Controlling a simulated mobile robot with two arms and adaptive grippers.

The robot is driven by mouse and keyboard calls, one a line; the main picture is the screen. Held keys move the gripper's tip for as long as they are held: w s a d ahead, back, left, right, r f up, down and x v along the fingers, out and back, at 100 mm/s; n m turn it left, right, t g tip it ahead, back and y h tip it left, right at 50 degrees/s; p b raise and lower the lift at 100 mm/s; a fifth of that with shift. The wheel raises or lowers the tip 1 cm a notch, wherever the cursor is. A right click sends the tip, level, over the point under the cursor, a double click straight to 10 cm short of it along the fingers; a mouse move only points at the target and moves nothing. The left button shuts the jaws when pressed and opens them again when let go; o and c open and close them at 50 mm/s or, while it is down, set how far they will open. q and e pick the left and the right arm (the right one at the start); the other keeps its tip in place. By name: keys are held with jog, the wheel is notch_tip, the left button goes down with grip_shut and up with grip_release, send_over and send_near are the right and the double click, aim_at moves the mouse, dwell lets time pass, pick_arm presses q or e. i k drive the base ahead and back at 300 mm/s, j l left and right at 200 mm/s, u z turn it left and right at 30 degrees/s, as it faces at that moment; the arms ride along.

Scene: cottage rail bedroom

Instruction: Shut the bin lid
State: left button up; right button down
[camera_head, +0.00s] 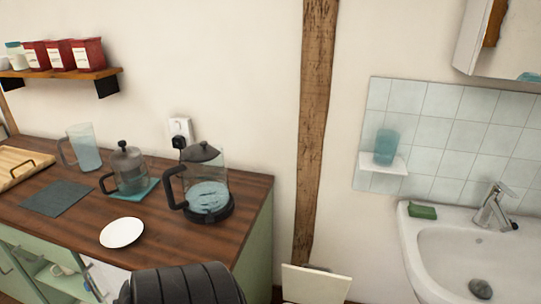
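A cream flat panel (316,284), which looks like the raised bin lid, stands near-upright at the bottom edge of the head view. It is in front of the wall, between the counter and the washbasin. Only its upper part shows; the bin body is below the picture. Neither of my grippers is in view, so I see no contact with the lid.
On the left, the wooden counter (150,215) holds a kettle (207,190), a coffee press (129,172), a glass jug (84,150) and a white plate (121,232). The washbasin (425,245) is on the right. A wooden post (317,120) rises behind the panel.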

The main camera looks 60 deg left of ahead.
aim_at(301, 286)
jog(key=l+u, duration=0.1)
jog(key=u, duration=1.55)
jog(key=k+j, duration=0.05)
